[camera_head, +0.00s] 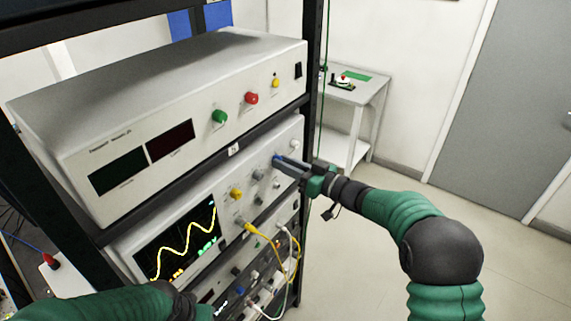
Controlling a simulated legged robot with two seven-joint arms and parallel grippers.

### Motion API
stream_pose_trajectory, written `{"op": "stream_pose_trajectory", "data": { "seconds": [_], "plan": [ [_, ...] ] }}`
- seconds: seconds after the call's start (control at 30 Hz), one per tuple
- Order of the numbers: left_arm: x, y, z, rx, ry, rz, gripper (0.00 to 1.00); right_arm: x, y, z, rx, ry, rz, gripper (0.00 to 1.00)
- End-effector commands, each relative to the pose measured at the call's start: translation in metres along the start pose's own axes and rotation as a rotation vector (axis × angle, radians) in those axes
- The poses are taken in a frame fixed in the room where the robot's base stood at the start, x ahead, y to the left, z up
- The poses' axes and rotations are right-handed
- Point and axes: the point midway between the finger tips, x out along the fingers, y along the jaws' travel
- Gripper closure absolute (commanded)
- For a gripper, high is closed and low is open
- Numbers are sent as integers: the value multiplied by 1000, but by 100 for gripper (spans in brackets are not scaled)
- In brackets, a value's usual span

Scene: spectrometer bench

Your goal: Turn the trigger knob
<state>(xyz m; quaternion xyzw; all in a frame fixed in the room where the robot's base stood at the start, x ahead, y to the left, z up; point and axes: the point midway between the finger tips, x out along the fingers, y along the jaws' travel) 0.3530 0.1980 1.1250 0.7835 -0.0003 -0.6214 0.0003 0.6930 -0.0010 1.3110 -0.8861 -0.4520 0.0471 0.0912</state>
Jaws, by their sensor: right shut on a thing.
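The oscilloscope (222,183) is the middle unit in the rack, with a yellow wave on its screen. My right gripper (281,162) reaches in from the right and is shut on a small blue knob (276,158) on the oscilloscope's upper panel. The fingers hide part of this knob. No readable label shows that it is the trigger knob. Other knobs on this panel are a yellow one (236,194) and grey ones, one of them at the upper right (294,146). My left arm crosses the bottom left corner; its fingertips are out of the picture.
A power supply (190,90) with green, red and yellow knobs sits above the oscilloscope. Yellow and white cables (297,255) hang from the lower panels. The black rack post (311,80) stands close to my right gripper. A small white table (352,92) is behind; the floor at right is clear.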

Motion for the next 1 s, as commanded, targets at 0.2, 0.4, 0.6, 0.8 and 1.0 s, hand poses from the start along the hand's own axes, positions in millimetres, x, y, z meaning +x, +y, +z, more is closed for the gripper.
{"op": "stream_pose_trajectory", "data": {
  "seconds": [0.2, 0.4, 0.6, 0.8, 1.0],
  "plan": [
    [9, 0, 2, 0, 0, 0, 64, -1, 2, 2, -61, 0, 3, 100],
    [25, 0, 6, 0, 0, 0, 64, -1, 2, 3, -188, 2, 3, 100],
    [46, 0, 11, 0, 0, 0, 64, -1, 2, 4, -368, 1, 3, 100],
    [67, 0, 16, 0, 0, 0, 64, -1, 2, 4, -558, 1, 3, 100],
    [88, 0, 21, 0, 0, 0, 64, -1, 3, 4, -749, 1, 4, 100]
  ]
}}
